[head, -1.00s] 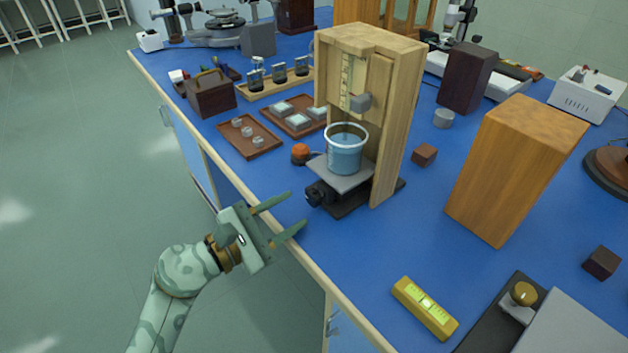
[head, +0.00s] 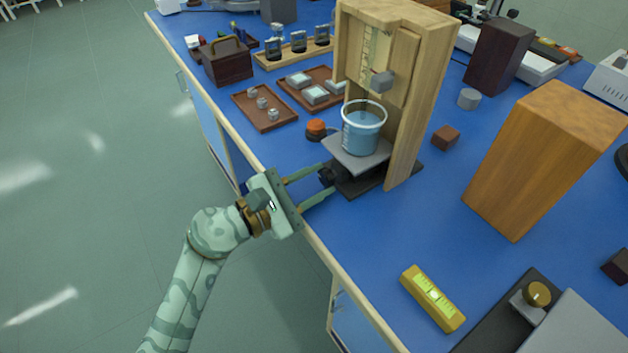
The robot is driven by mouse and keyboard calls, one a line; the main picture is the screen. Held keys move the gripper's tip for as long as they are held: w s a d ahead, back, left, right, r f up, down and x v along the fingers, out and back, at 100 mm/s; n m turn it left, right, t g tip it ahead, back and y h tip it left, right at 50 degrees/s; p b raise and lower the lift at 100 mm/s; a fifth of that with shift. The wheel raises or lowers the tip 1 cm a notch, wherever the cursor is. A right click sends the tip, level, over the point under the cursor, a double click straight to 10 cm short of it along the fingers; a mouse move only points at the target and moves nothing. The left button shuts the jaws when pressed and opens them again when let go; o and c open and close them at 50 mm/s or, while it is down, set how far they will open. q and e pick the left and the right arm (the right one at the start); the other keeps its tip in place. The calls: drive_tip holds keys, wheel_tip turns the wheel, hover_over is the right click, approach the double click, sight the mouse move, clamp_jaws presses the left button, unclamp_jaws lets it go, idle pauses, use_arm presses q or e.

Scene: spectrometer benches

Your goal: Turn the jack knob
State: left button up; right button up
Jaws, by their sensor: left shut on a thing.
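The black jack knob (head: 327,176) sticks out from the front left of the small lab jack (head: 364,185), at the bench's near edge. My left gripper (head: 328,179) reaches in from the left over the bench edge, and its two green fingers are shut on the knob, one on each side. The fingertips partly hide the knob. The jack's grey plate (head: 340,155) carries a glass beaker (head: 363,133) of blue liquid, upright. My right gripper is not in view.
A wooden stand (head: 408,120) rises right behind the beaker. An orange-topped button (head: 316,128) sits just left of the jack. A yellow level (head: 432,298) lies nearer on the bench. Blue bench top between the level and jack is clear.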

use_arm(q)
drive_tip(key=shift+r+n+p, duration=0.1)
drive_tip(key=shift+n+p, duration=0.25)
drive_tip(key=shift+n, duration=0.05)
drive_tip(key=shift+r+n+p, duration=0.1)
drive_tip(key=shift+n+p, duration=0.5)
drive_tip(key=n+p, duration=0.2)
drive_tip(key=n, duration=0.1)
drive_tip(key=shift+n, duration=0.3)
drive_tip(key=shift+n+p, duration=0.65)
drive_tip(key=shift+n, duration=0.25)
drive_tip(key=n+p, duration=0.2)
drive_tip(key=n, duration=0.2)
drive_tip(key=shift+n, duration=0.3)
drive_tip(key=n+p, duration=0.1)
drive_tip(key=n, duration=0.1)
drive_tip(key=n+p, duration=0.1)
drive_tip(key=n, duration=0.1)
drive_tip(key=shift+f+n, duration=0.2)
drive_tip(key=shift+n, duration=0.2)
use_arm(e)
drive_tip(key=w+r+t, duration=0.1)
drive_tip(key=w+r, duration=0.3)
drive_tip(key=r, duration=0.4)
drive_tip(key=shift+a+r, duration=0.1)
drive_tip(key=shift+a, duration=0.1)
